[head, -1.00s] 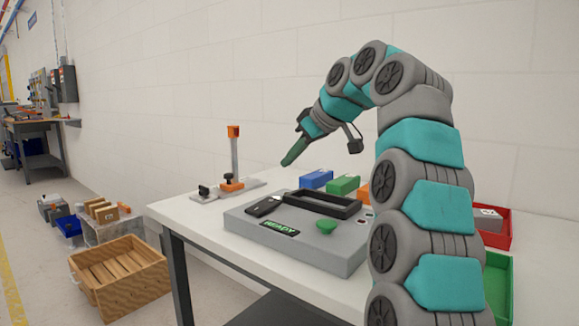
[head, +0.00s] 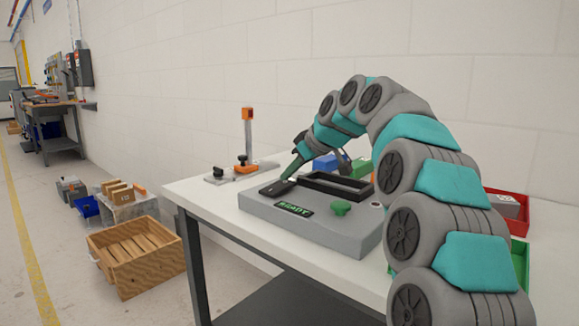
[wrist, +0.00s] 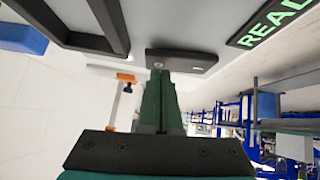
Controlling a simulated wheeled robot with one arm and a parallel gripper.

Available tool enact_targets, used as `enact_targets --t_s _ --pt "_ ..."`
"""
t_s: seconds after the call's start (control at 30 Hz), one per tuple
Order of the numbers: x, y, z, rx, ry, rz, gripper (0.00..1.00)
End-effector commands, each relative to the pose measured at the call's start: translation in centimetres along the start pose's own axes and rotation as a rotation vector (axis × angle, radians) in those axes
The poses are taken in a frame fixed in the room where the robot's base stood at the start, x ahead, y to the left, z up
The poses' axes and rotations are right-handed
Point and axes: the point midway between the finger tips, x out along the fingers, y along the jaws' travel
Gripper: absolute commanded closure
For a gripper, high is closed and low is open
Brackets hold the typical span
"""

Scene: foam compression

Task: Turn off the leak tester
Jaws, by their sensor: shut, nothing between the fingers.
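The leak tester (head: 325,228) is a grey box on the white table, with a green-lettered display (head: 294,208), a green knob (head: 341,208) and a black rectangular frame (head: 335,187) on top. A dark rocker-like switch (head: 277,188) sits at its left end. It also shows in the wrist view (wrist: 185,60), beside the display, which reads "READ" before the picture edge. My gripper (head: 287,176), with dark green fingers, points down at the switch. Its closed, empty fingertips (wrist: 158,76) overlap the switch's end; I cannot tell whether they touch.
A stand with an orange clamp (head: 247,142) is on the table behind left. A blue bin (head: 326,163) stands behind the tester, and red (head: 512,200) and green bins are at the right. A wooden crate (head: 137,262) is on the floor left of the table.

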Motion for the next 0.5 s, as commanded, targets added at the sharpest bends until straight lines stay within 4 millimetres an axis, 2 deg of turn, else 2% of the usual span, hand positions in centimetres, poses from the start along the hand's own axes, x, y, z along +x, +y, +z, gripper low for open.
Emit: enact_targets --t_s 0.5 --pt "0.55 0.10 0.55 0.001 -0.001 0.000 1.00"
